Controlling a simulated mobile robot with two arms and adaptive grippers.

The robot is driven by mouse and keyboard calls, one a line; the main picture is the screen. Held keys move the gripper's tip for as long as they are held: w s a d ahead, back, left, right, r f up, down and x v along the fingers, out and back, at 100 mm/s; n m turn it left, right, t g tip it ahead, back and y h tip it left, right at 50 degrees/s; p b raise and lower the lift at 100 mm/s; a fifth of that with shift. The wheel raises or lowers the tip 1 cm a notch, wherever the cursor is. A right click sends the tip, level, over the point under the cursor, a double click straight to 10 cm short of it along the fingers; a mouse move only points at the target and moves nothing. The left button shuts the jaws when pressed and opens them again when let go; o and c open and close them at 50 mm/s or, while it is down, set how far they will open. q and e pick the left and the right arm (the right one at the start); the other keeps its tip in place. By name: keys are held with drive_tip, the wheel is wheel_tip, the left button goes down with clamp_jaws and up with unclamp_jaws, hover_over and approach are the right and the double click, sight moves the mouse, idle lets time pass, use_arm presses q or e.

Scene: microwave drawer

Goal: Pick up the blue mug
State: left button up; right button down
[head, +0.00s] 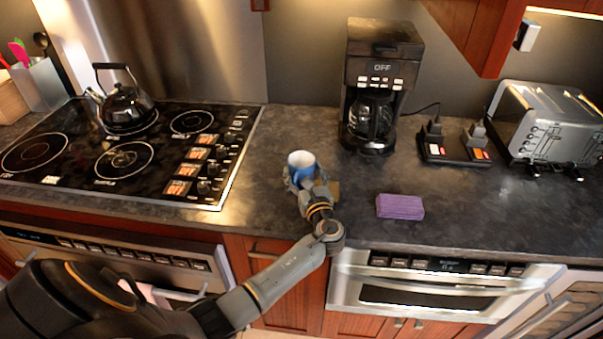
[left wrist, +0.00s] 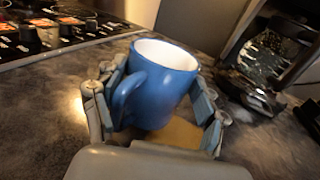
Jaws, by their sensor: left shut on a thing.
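The blue mug (head: 301,166) with a white inside is upright at the counter's middle, between the stove and the coffee maker. In the left wrist view the mug (left wrist: 160,85) sits between my fingers, its handle towards the lower left. My left gripper (head: 303,180) is shut on the mug, with fingers on both sides of it. The left wrist view also shows the gripper (left wrist: 155,110). A tan flat patch lies beneath the mug; I cannot tell whether the mug touches it. My right gripper is not in view.
A coffee maker (head: 374,85) stands behind right. A purple sponge-like block (head: 400,206) lies to the right. The black cooktop (head: 90,160) with a kettle (head: 124,106) is on the left. A toaster (head: 548,125) is at far right. Counter between mug and block is clear.

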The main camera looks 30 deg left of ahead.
sight(304, 165)
use_arm(q)
drive_tip(key=shift+r, duration=0.15)
drive_tip(key=shift+c, duration=0.4)
drive_tip(key=shift+r, duration=0.25)
wheel_tip(304, 165, up, 3)
drive_tip(key=shift+a+f, duration=0.1)
drive_tip(key=shift+f, duration=0.1)
drive_tip(key=s+d+r+b, duration=0.1)
drive_tip(key=s+d+r, duration=0.6)
drive_tip(key=s, duration=0.5)
wheel_tip(304, 165, up, 3)
drive_tip(key=shift+f, duration=0.15)
